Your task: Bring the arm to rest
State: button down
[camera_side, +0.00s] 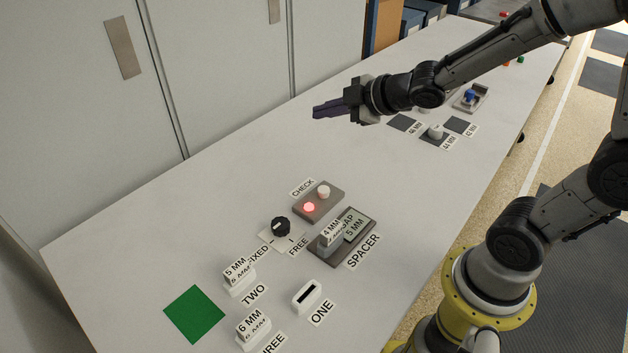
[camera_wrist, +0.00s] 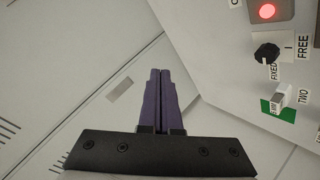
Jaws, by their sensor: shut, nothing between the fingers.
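My gripper (camera_side: 330,109) is raised in the air above the far half of the white table in the side view, with its purple fingers pointing left. In the wrist view the two purple fingers of my gripper (camera_wrist: 160,75) lie side by side with only a thin line between them. The gripper is shut and empty, and touches nothing.
On the white table (camera_side: 130,245) stand a check box (camera_side: 318,200) with a lit red lamp, a black knob (camera_side: 280,227), a spacer holder (camera_side: 342,238), several labelled blocks and a green square (camera_side: 194,314). Grey cabinet doors (camera_side: 215,65) rise behind the table.

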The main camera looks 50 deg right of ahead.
jog(key=s+d+r+m+h, duration=0.1)
jog(key=s+r+m+h, duration=0.1)
jog(key=s+r+m, duration=0.5)
jog(key=s+a+f+m+g, duration=0.1)
jog(key=s+f+m+g, duration=0.1)
jog(key=s, duration=0.6)
jog(key=s+a+f+m+g+y, duration=0.1)
jog(key=s+g, duration=0.3)
jog(key=s, duration=0.5)
jog(key=shift+f+m, duration=0.5)
jog(key=shift+f, duration=0.2)
jog(key=c, duration=1.5)
grip_release()
jog(key=shift+s+a, duration=0.1)
jog(key=shift+c, duration=0.2)
